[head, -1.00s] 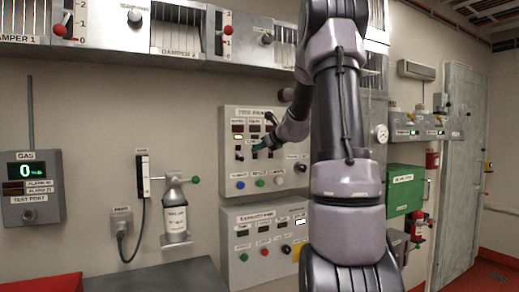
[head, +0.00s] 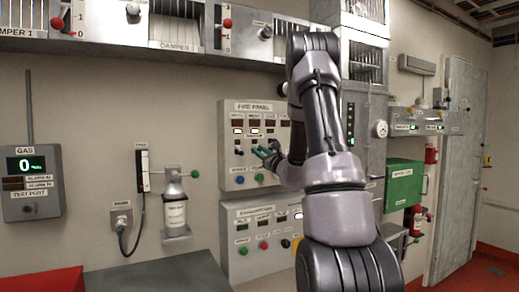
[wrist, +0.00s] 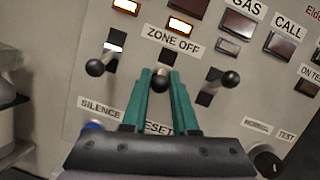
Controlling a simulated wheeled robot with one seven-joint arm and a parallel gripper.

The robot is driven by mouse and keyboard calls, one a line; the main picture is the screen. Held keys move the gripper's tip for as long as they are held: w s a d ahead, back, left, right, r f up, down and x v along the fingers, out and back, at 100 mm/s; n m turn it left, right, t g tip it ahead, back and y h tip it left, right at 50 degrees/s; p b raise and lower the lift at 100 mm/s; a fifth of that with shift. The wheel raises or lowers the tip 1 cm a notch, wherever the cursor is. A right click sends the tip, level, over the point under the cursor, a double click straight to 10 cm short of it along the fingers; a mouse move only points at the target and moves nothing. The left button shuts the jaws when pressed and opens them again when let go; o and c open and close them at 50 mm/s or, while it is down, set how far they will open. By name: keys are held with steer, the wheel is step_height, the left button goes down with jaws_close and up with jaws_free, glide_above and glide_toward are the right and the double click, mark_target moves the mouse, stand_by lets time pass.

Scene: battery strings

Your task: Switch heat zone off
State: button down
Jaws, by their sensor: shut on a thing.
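The fire panel (head: 282,108) is a pale grey wall box with lamps, small levers and buttons. In the wrist view a "ZONE OFF" label (wrist: 174,39) sits above a row of black ball-ended levers. My gripper (wrist: 161,74) has teal fingers, which are shut on the middle lever (wrist: 160,72); its ball shows between the fingertips. Its dark slot (wrist: 167,57) shows above the ball. The left lever (wrist: 95,67) and the right lever (wrist: 231,79) stand free on either side. The head view shows my gripper (head: 267,153) at the panel, partly covered by my arm. No "heat" label is readable.
Two amber-white lamps (wrist: 180,25) are lit above the levers; the gas lamp (wrist: 237,25) is dark red. A blue button (wrist: 93,127) and a black knob (wrist: 267,160) lie below. An extinguishing panel (head: 243,213) hangs underneath. A gas cylinder (head: 174,213) is at left.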

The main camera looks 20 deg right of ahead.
steer(key=shift+w+f+t+y, duration=0.25)
steer(key=shift+f+t, duration=0.25)
steer(key=shift+t, duration=0.5)
steer(key=c, duration=0.7)
jaws_free()
steer(key=v, duration=1.1)
steer(key=shift+w+f, duration=0.1)
